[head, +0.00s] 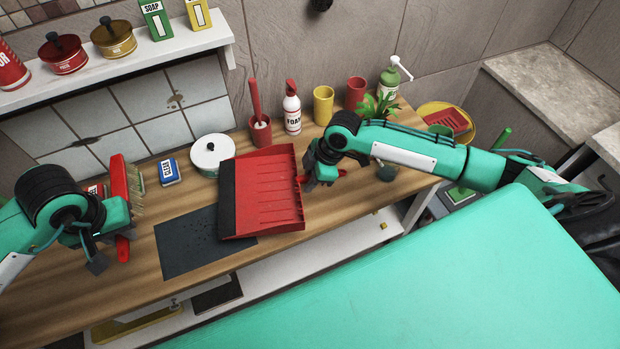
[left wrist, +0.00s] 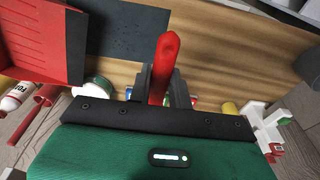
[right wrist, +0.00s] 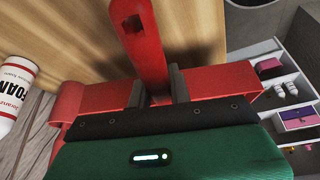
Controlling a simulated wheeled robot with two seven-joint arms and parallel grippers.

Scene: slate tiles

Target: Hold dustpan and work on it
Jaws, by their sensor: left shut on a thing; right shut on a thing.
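The red dustpan (head: 268,190) with a dark front lip is tilted over the wooden counter, its lip to the left, partly above the dark mat (head: 195,243). My right gripper (head: 312,180) is shut on the dustpan's handle, which also shows in the right wrist view (right wrist: 143,45). My left gripper (head: 108,228) is shut on the red handle of a brush (head: 122,190) with pale bristles, at the counter's left. The brush handle shows between the fingers in the left wrist view (left wrist: 165,65). The bristles are apart from the dustpan. Small dark specks lie on the mat.
A white round canister (head: 212,155), a blue box (head: 169,171), a foam bottle (head: 291,108), yellow (head: 323,105) and red cups stand along the back. A plant (head: 378,106) and green pump bottle (head: 390,80) are behind my right arm. A shelf (head: 120,60) hangs above.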

